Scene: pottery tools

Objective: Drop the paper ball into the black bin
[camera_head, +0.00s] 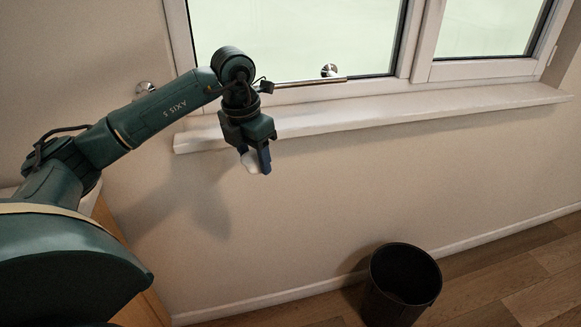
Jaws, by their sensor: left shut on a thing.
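My left gripper (257,162) points down in front of the wall, below the window sill. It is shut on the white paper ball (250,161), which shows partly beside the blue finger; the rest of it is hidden. The black bin (398,290) stands upright on the floor at the lower right, its open top facing up. The gripper and ball are well above the bin and to its left, apart from it. My right gripper is not in view.
The white window sill (420,110) runs along the wall behind my left gripper. A wooden furniture edge (140,290) shows at the lower left. The wooden floor (510,275) right of the bin is clear. The space between the gripper and the bin looks free.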

